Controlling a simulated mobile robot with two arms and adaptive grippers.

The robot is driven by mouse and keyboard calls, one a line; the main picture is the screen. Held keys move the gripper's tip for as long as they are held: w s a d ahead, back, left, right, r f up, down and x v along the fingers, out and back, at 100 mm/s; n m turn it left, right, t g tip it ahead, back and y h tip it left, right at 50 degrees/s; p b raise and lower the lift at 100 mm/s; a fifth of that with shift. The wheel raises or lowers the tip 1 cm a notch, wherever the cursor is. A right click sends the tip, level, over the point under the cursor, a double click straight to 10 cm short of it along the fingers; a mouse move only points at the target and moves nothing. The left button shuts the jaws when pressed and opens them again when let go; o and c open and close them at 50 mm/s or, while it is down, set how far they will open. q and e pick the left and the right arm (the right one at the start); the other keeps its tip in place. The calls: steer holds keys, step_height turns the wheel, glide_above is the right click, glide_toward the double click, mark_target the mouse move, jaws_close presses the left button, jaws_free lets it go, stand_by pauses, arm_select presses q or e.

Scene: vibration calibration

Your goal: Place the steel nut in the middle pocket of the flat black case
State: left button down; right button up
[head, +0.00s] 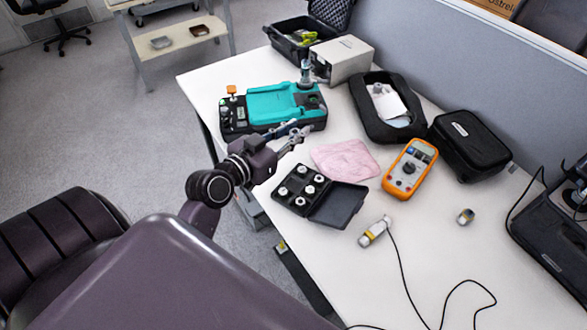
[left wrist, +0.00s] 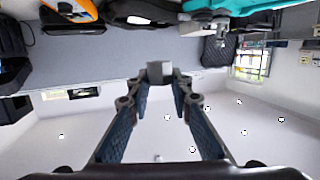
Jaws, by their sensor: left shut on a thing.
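My left gripper (head: 297,136) is over the table between the teal device and the flat black case. In the left wrist view its fingers (left wrist: 160,88) are shut on a small grey block-like piece, the steel nut (left wrist: 160,71), at the fingertips. The nut is small and pale in the head view (head: 306,130). The flat black case (head: 276,199) lies open below the gripper in the head view, its lid (head: 338,206) folded out to the right. Several pale round pieces sit in its pockets; whether the middle pocket is empty is too small to tell. My right gripper is out of view.
A pink cloth (head: 345,159) lies beside the case, with an orange multimeter (head: 410,168) to its right. The teal device (head: 285,103) stands behind the gripper. A cabled sensor (head: 374,232) lies in front. The front right of the white table (head: 430,235) is mostly clear.

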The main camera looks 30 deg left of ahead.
arm_select(q)
steer(key=shift+w+a+y, duration=0.1)
steer(key=shift+a+y, duration=0.15)
steer(key=shift+y, duration=0.05)
steer(key=shift+f+n, duration=0.3)
steer(key=b, duration=0.5)
glide_above(299, 173)
steer(key=s, duration=0.4)
steer(key=f, duration=1.5)
steer(key=shift+w, duration=0.25)
step_height(299, 173, down, 4)
steer(key=shift+r+b, duration=0.1)
steer(key=shift+b, duration=0.8)
steer(key=shift+f, duration=0.35)
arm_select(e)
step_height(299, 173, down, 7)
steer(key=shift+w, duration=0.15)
arm_select(q)
steer(key=shift+r, duration=0.1)
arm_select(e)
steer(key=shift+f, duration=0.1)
